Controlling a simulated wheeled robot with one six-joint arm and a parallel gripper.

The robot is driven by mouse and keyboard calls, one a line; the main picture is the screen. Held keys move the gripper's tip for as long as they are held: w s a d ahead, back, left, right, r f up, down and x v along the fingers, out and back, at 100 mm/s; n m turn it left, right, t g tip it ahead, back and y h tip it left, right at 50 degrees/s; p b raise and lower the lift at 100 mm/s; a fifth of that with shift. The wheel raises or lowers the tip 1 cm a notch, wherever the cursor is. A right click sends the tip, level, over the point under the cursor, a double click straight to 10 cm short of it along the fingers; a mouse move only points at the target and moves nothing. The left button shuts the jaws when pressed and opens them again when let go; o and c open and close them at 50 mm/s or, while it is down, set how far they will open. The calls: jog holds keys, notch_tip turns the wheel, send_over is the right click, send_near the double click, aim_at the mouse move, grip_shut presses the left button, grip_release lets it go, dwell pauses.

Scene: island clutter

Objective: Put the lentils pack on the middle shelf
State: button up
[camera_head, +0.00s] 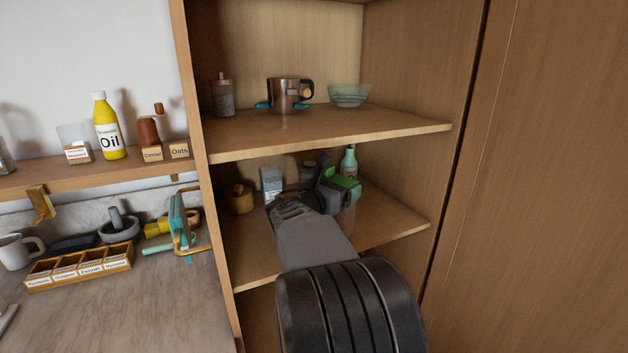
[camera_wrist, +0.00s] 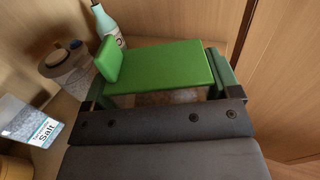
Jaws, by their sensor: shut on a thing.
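My gripper (camera_head: 335,190) is inside the cabinet, over the middle shelf (camera_head: 395,224), and is shut on a green pack (camera_head: 343,182). In the wrist view the green pack (camera_wrist: 165,66) lies between the fingers of my gripper (camera_wrist: 160,90), its broad green face toward the camera. No label on it can be read, so I cannot confirm that it is the lentils. My arm and gripper hide part of the shelf below. Whether the pack touches the shelf cannot be told.
On the middle shelf are a wooden pot (camera_head: 239,200), a salt box (camera_wrist: 32,122), a grey jar (camera_wrist: 68,70) and a teal-white bottle (camera_wrist: 108,25) close behind the pack. The upper shelf (camera_head: 320,130) is overhead. The shelf's front right looks clear.

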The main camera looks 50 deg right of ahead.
jog(key=w+d+f+p, duration=0.1)
jog(key=w+d+p, duration=0.2)
jog(key=w, duration=0.8)
jog(key=shift+w+d+f, duration=0.2)
jog(key=shift+d, duration=0.65)
jog(key=shift+f, duration=0.2)
jog(key=o, duration=1.4)
jog(key=a+b, duration=0.1)
jog(key=a, duration=0.6)
jog(key=shift+a+r+b, duration=0.15)
jog(key=shift+a+b, duration=0.1)
jog(key=shift+b, duration=0.05)
